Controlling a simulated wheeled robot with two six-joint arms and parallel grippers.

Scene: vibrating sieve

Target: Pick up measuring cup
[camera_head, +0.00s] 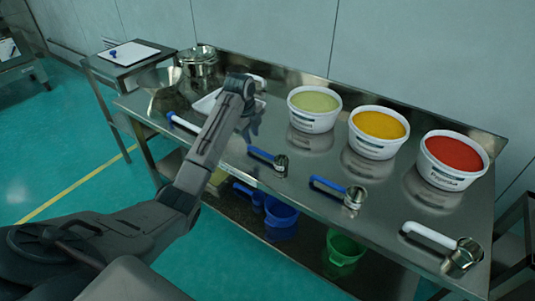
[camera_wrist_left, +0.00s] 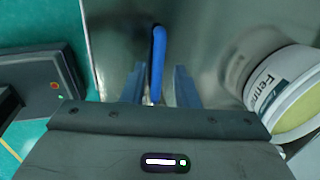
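Several measuring cups lie on the steel table. A small metal cup with a blue handle (camera_head: 281,166) lies just in front of my left gripper, a similar blue-handled cup (camera_head: 354,197) lies to its right, and a larger cup with a white handle (camera_head: 463,255) is at the near right. My left gripper (camera_head: 253,126) is above the table, left of the green-filled tub. In the left wrist view its fingers (camera_wrist_left: 159,87) are open, with a blue handle (camera_wrist_left: 158,52) lined up between them, apart from both. The cup end is hidden there. My right gripper is not in view.
White tubs with green (camera_head: 313,121), yellow (camera_head: 378,146) and red (camera_head: 455,172) contents stand along the back of the table (camera_head: 320,225). A lidded pot (camera_head: 198,67) and a metal bowl (camera_head: 159,84) are at the left end. Blue (camera_head: 280,213) and green (camera_head: 343,254) containers sit below.

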